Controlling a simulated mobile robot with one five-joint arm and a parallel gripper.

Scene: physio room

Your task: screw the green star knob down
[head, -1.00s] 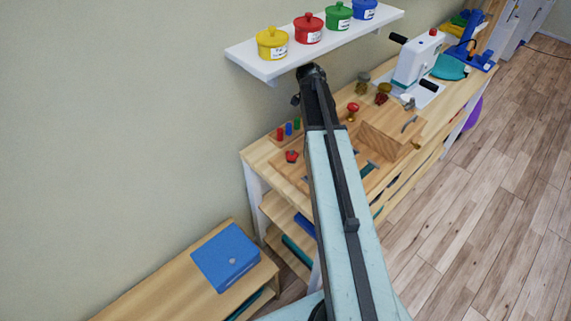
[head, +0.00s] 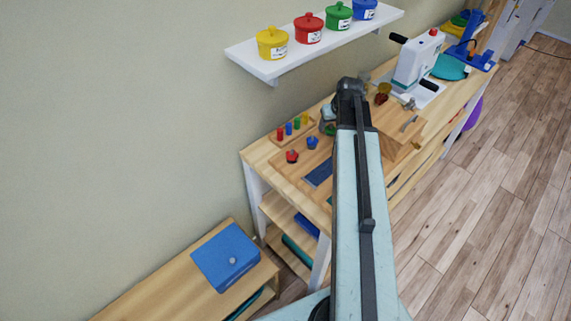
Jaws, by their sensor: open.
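The green star knob (head: 329,129) appears as a small dark green shape on the wooden board, just left of my arm. It is small and partly crowded by my arm's end, so I cannot tell how high it sits. A blue star knob (head: 312,142) and a red star knob (head: 292,156) are in line with it to the lower left. My gripper (head: 328,112) is at the far end of my arm, above and close to the green knob. Its fingers are small and mostly hidden, and I see nothing held in it.
A peg block (head: 281,139) with coloured pegs lies behind the knobs by the wall. A wooden box (head: 396,137) stands right of my arm. A white shelf (head: 290,66) with coloured pots hangs above. A blue box (head: 226,258) sits on a lower bench.

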